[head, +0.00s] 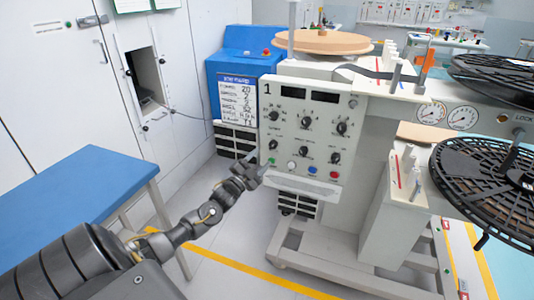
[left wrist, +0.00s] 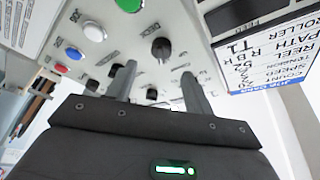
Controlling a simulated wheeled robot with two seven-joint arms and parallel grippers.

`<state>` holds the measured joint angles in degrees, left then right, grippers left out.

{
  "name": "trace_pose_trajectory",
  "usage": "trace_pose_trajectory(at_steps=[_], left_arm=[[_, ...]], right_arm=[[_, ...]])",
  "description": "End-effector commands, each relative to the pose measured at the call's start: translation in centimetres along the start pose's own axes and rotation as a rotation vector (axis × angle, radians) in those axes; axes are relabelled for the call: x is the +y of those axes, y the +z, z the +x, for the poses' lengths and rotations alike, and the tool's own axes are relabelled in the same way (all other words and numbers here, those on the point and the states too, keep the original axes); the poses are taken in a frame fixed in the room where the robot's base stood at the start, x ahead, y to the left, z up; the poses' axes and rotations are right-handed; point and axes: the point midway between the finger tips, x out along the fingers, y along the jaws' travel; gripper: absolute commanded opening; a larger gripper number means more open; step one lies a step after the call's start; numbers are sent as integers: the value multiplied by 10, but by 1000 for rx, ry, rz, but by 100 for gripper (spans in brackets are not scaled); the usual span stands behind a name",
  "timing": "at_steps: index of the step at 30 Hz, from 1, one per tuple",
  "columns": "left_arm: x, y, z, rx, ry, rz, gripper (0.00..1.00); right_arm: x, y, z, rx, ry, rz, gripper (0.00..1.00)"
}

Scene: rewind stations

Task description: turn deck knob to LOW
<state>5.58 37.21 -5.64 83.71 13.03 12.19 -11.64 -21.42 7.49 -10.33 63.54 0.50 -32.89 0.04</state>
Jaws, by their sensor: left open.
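A white control panel (head: 300,135) marked 1 carries several black knobs, including upper knobs (head: 302,116) and (head: 341,128), and a lower row with a left knob (head: 274,144), a middle knob (head: 304,152) and a right knob (head: 334,158). My left gripper (head: 262,163) is open near the panel's lower left, by the green button. In the left wrist view its fingers (left wrist: 158,86) are apart and empty, with a black knob (left wrist: 160,48) showing beyond them. Contact with the panel cannot be told. My right gripper is not in view.
Below the lower knobs sit green (head: 271,161), white (head: 291,165), blue (head: 309,170) and red (head: 333,175) buttons. A blue cabinet (head: 240,62) with a settings card stands left of the panel. A blue-topped table (head: 75,200) is at left. Black reels (head: 490,185) are at right.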

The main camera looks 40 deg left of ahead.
Motion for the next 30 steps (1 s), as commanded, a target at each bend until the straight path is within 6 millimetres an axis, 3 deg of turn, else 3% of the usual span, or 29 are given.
trace_pose_trajectory(at_steps=[3, 9, 25, 30], left_arm=[[0, 0, -23, -1, 1, 1, 52], [0, 0, -44, 0, 0, 1, 52], [-1, 0, -48, 0, -1, 1, 52], [3, 0, -49, -8, 4, -6, 52]], right_arm=[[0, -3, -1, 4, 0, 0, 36], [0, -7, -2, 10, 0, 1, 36], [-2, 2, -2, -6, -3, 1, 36], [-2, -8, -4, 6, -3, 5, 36]])
